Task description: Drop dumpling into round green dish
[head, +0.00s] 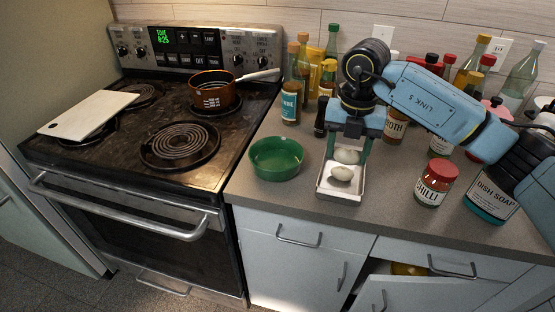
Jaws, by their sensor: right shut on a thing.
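The round green dish (275,158) stands on the counter near its front edge, right of the stove, and looks empty. My right gripper (348,157) points down over a small white rectangular tray (340,198), a short way right of the dish. It is shut on a pale dumpling (347,155) at the tray's back half. I cannot tell whether this dumpling still touches the tray. A second pale dumpling (341,173) lies in the tray just in front of it. My left gripper is out of view.
Bottles stand behind the gripper, among them a teal-labelled one (290,98). A chilli jar (436,183) and dish soap (490,196) stand to the right. The stove holds a copper pot (211,92) and a white board (88,115). Counter between dish and tray is clear.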

